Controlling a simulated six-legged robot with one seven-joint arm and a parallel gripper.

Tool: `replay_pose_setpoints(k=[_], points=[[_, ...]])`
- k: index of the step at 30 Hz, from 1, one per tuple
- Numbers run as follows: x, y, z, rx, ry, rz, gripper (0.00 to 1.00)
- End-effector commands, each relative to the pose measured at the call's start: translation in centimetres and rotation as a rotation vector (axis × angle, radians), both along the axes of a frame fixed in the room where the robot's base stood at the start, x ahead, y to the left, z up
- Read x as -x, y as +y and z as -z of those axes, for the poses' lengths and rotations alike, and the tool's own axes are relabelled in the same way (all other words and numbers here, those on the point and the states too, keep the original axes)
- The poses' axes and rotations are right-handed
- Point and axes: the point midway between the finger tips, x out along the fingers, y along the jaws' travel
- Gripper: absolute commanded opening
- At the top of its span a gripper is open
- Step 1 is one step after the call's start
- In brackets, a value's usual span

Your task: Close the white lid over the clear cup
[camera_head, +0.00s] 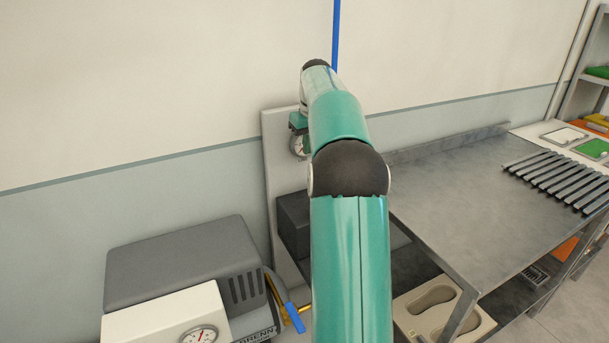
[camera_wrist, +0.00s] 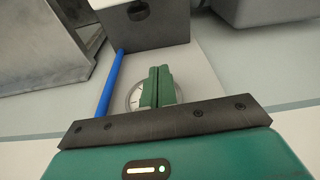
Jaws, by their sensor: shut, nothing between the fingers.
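I cannot make out a white lid or a clear cup in either view. My gripper (camera_wrist: 160,72) shows in the wrist view with its two green fingers together and nothing between them. Behind the fingers is a round pale dial or ring (camera_wrist: 133,97), partly hidden by them. In the head view a round gauge (camera_head: 297,146) on a pale upright panel (camera_head: 279,165) sits just below my gripper's green part, mostly covered by my arm. I cannot tell whether the fingers touch it.
A grey box with a round hole (camera_wrist: 145,25) stands off the panel. A blue rod (camera_wrist: 110,85) is close to the fingers. A grey machine (camera_head: 185,262) with a white gauge box (camera_head: 170,320) is at lower left. A metal table (camera_head: 450,190) with dark bars (camera_head: 560,178) is at right.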

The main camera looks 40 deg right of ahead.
Motion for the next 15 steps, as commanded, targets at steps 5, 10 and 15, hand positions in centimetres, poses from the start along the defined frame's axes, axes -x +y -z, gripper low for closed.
replay_pose_setpoints(k=[5, 10, 15], points=[[0.5, -1.5, 0.9, -0.004, 0.003, 0.009, 0.00], [0.3, -1.7, 3.1, -0.004, 0.004, 0.009, 0.00], [-0.3, -1.7, 6.4, -0.005, 0.004, 0.008, 0.00]])
